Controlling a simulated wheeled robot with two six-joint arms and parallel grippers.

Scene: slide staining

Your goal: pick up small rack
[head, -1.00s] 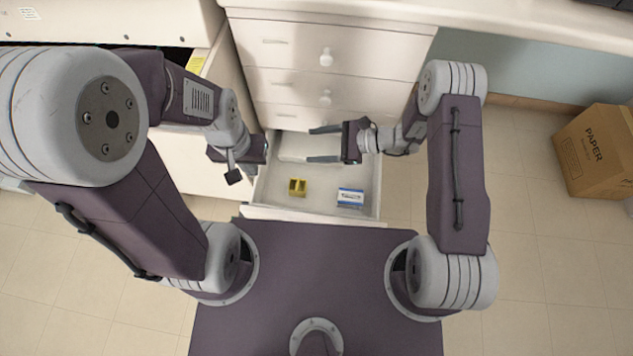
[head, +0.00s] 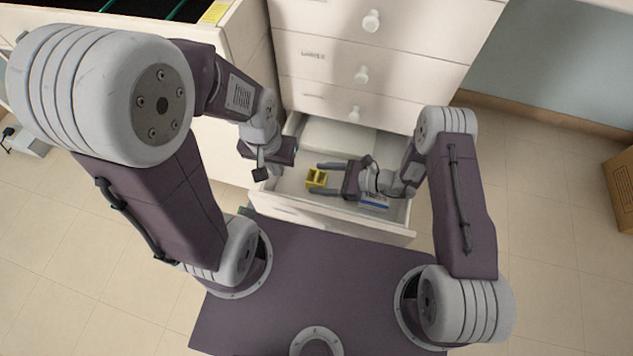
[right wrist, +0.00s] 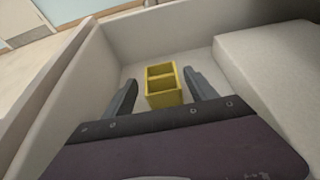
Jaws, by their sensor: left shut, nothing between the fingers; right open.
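The small yellow rack (head: 316,178) stands in the open bottom drawer (head: 330,214), near its left end. In the right wrist view the rack (right wrist: 163,86) shows two open compartments and sits between the fingers. My right gripper (head: 322,178) is open with its fingers pointing left, one on each side of the rack. The right wrist view shows the open fingers (right wrist: 160,88) apart from the rack's sides. My left gripper (head: 259,176) is shut and empty, over the drawer's left edge.
A blue and white box (head: 374,200) lies in the drawer, partly hidden under my right gripper. A pale raised block (right wrist: 275,70) fills part of the drawer beside the rack. The drawer walls are close around the rack. A cardboard box (head: 622,185) stands on the floor at right.

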